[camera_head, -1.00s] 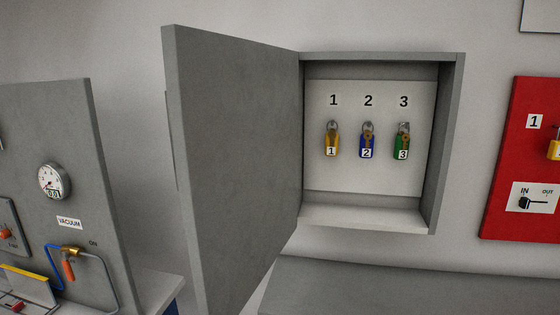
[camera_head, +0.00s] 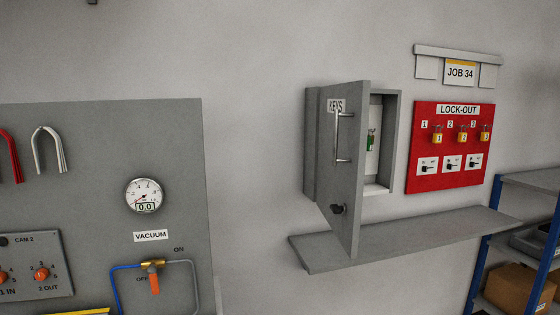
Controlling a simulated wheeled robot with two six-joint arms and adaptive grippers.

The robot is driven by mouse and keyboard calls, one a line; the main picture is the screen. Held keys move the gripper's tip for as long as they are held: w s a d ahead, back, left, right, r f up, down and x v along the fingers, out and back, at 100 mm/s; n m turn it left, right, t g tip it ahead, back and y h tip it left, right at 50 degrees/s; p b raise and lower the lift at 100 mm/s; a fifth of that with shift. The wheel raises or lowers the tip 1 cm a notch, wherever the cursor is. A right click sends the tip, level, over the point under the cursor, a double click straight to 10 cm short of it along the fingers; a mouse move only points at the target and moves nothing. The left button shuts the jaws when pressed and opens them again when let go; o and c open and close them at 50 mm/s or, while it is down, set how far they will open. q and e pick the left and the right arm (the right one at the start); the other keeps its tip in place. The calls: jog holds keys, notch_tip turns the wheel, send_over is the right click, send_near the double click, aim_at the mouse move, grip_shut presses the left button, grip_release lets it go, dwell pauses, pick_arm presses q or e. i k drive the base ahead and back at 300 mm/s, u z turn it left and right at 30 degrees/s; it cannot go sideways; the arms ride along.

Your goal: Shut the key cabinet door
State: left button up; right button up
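The grey key cabinet (camera_head: 311,150) hangs on the wall right of centre. Its door (camera_head: 345,205), labelled KEYS, stands open and sticks out toward me, hinged on the left side. Through the gap, a green key tag or padlock (camera_head: 371,140) hangs inside; the rest of the inside is hidden by the door. Neither of my grippers is in view.
A grey shelf (camera_head: 430,236) runs along the wall below the cabinet. A red LOCK-OUT board (camera_head: 446,178) hangs to its right. A grey panel with a vacuum gauge (camera_head: 144,195) stands at left. Blue-posted racking with a cardboard box (camera_head: 515,289) is at far right.

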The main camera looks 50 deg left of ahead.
aim_at(344, 110)
jog(key=k, duration=0.35)
jog(key=u, duration=0.9)
